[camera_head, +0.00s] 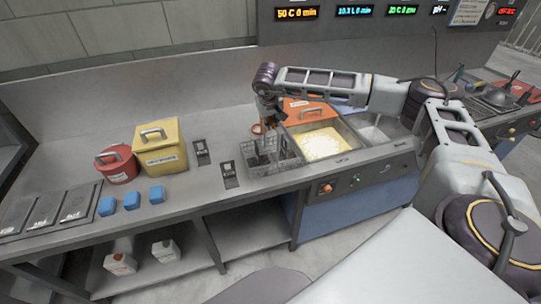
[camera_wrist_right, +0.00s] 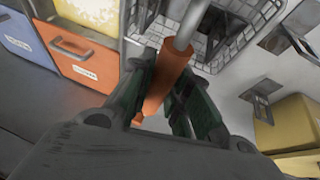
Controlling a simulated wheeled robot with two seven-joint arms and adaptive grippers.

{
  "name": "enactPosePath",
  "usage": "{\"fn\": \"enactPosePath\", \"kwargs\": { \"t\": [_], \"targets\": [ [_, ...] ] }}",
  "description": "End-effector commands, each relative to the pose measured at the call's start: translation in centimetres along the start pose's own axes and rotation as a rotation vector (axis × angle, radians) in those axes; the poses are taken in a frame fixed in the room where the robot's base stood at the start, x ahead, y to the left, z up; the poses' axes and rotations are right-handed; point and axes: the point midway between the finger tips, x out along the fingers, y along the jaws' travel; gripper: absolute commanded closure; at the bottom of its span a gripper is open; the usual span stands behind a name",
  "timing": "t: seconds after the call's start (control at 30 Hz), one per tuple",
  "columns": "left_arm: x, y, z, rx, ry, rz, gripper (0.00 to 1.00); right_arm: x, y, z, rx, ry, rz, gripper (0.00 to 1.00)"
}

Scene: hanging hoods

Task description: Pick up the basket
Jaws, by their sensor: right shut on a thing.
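The wire basket (camera_head: 266,161) is a grey mesh box with dark contents, on the counter at the left edge of the blue-fronted bath unit. In the right wrist view the basket (camera_wrist_right: 221,42) shows at the top, with a metal rod rising from it to an orange handle grip (camera_wrist_right: 168,75). My right gripper (camera_head: 268,112) is above the basket, pointing down. In the right wrist view its two dark fingers (camera_wrist_right: 172,100) are on either side of the orange grip and shut on it. Whether the basket touches the counter is hard to tell. My left gripper is not in view.
The bath (camera_head: 320,144) with yellowish contents stands right of the basket, with an orange lid (camera_head: 301,112) behind it. A yellow box (camera_head: 160,147), a red pot (camera_head: 117,166) and several blue blocks (camera_head: 131,201) stand left. Counter between them and the basket is mostly free.

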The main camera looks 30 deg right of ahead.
Motion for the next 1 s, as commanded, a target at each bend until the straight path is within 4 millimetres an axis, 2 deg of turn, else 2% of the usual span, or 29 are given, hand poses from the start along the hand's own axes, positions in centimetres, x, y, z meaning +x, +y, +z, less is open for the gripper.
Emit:
{"fn": "enactPosePath", "kwargs": {
  "t": [0.57,0.77,1.0],
  "targets": [
    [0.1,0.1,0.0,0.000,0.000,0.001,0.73,-1.0,0.2,-0.6,0.003,0.007,-0.002,1.00],
    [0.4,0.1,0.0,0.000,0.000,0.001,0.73,-2.6,0.5,-1.3,0.003,0.008,-0.003,1.00],
    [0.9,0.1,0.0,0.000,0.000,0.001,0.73,-5.5,1.1,-2.5,0.003,0.008,-0.003,1.00]
  ]
}}
